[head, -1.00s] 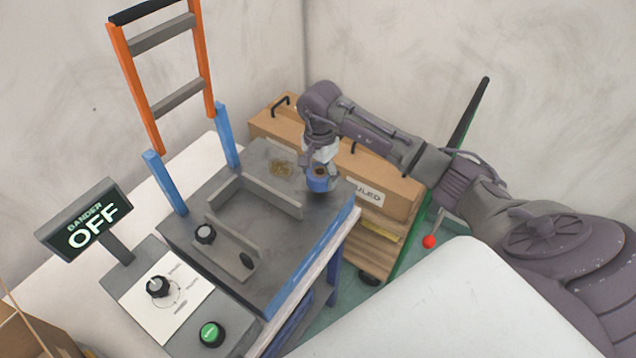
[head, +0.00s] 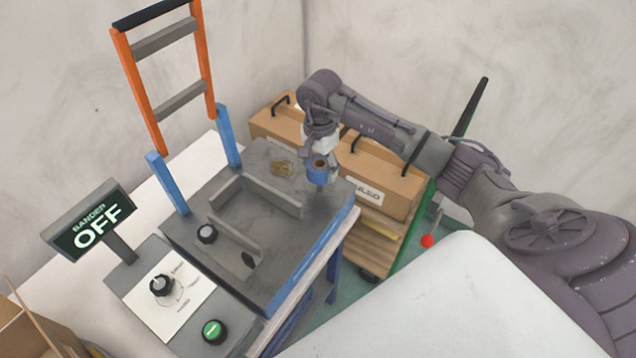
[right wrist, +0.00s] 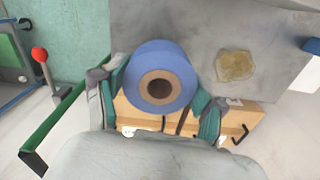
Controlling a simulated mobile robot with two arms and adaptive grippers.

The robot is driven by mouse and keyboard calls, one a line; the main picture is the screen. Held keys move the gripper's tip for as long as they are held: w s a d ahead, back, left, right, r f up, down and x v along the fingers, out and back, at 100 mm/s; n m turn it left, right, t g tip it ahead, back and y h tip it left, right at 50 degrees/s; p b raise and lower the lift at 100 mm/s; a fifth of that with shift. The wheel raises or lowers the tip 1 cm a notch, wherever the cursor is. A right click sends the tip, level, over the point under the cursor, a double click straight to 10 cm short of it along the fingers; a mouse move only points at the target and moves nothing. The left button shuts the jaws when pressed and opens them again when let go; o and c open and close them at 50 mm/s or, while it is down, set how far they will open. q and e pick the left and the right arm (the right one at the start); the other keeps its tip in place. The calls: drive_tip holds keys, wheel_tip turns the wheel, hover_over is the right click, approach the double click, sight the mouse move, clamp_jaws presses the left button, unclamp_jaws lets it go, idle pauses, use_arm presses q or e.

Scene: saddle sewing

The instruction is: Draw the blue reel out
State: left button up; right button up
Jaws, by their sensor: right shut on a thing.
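The blue reel (head: 318,174) is held at the right corner of the grey table plate (head: 262,225) in the head view. My right gripper (head: 321,164) points down and is shut on the reel. In the right wrist view the reel (right wrist: 182,66) shows as a blue ring with a brown core and dark centre hole, with a finger on either side. Whether the reel's underside is clear of the plate I cannot tell for sure. My left gripper is not in view.
A yellowish patch (head: 283,168) lies on the plate near the reel. A raised grey frame (head: 268,197) stands left of it. Cardboard boxes (head: 385,180) stand behind. The control panel with an OFF sign (head: 97,228) is at left.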

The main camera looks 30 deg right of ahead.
drive_tip(key=shift+r, duration=0.25)
drive_tip(key=shift+r+p, duration=0.95)
drive_tip(key=shift+r, duration=1.05)
